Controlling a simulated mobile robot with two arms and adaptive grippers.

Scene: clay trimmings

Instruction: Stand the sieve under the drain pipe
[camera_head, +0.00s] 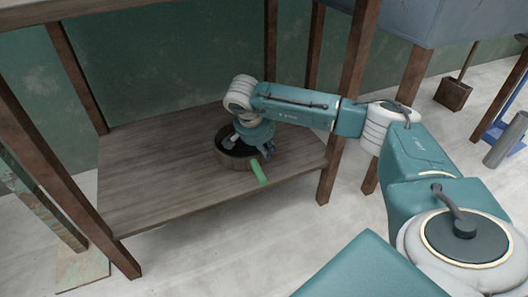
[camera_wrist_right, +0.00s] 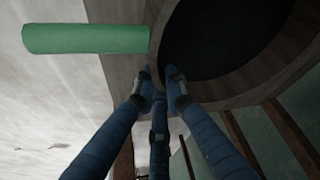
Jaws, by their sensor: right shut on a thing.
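The sieve (camera_head: 234,164) is a round wooden hoop with a dark inside and a green handle (camera_head: 259,172). It sits on or just above the wooden shelf board; I cannot tell which. My right gripper (camera_head: 250,146) reaches down over it and is shut on its rim. In the right wrist view the fingers (camera_wrist_right: 160,78) meet at the wooden rim (camera_wrist_right: 215,97), and the green handle (camera_wrist_right: 85,39) sticks out to the left. I cannot pick out the drain pipe for certain. My left gripper is not in view.
The shelf board (camera_head: 155,190) is bare around the sieve, framed by wooden posts (camera_head: 348,100). A blue-grey tank (camera_head: 395,18) stands at the upper right. A grey cylinder (camera_head: 505,142) is near a blue object at the right edge. A brown scoop (camera_head: 453,94) stands on the floor.

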